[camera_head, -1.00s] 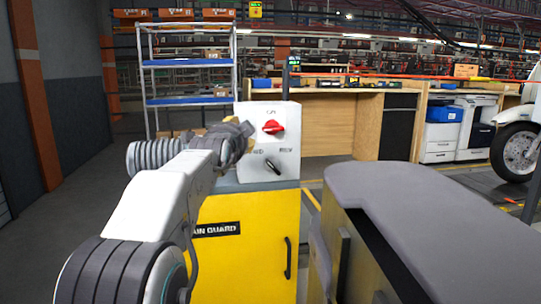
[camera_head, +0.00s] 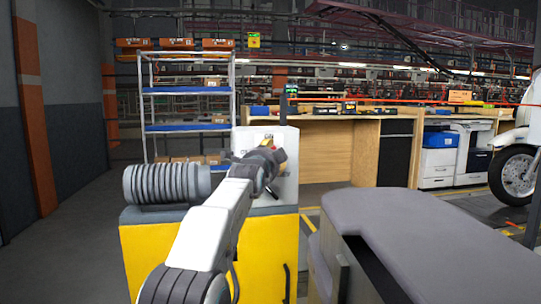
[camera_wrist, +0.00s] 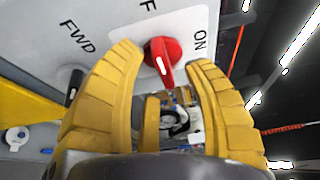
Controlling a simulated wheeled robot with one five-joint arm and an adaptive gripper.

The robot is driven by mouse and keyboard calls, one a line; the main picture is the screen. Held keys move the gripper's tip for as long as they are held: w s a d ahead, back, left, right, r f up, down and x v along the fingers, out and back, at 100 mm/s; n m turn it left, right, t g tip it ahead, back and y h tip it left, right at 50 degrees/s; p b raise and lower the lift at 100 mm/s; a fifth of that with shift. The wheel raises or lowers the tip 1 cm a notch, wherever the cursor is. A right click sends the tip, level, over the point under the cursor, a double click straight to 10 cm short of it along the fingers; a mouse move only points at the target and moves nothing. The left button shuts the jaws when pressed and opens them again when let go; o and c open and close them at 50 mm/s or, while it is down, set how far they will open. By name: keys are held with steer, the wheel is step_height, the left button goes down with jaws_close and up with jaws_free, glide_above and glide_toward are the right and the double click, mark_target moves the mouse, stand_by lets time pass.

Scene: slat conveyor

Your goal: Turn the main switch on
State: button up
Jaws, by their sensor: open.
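The red main switch (camera_wrist: 162,55) sits on a white plate in the wrist view, with an ON label to its right and an "F" above it. Its handle carries a white mark on the end nearest me; I cannot tell which label it indicates. My gripper (camera_wrist: 166,58) is open, with its yellow fingertips on either side of the switch and gaps showing. In the head view my gripper (camera_head: 275,158) is in front of the control box (camera_head: 288,140) and hides most of the switch; a little red (camera_head: 267,139) shows.
A black selector (camera_wrist: 74,87) marked FWD is left of the fingers in the wrist view. The box stands on a yellow cabinet (camera_head: 265,245) beside a ribbed grey motor (camera_head: 160,184). A grey-topped counter (camera_head: 400,220) is close on the right. Floor is open at left.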

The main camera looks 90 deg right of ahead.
steer(key=shift+s+d, duration=0.15)
steer(key=shift+d, duration=0.45)
steer(key=shift+o, duration=0.3)
jaws_close()
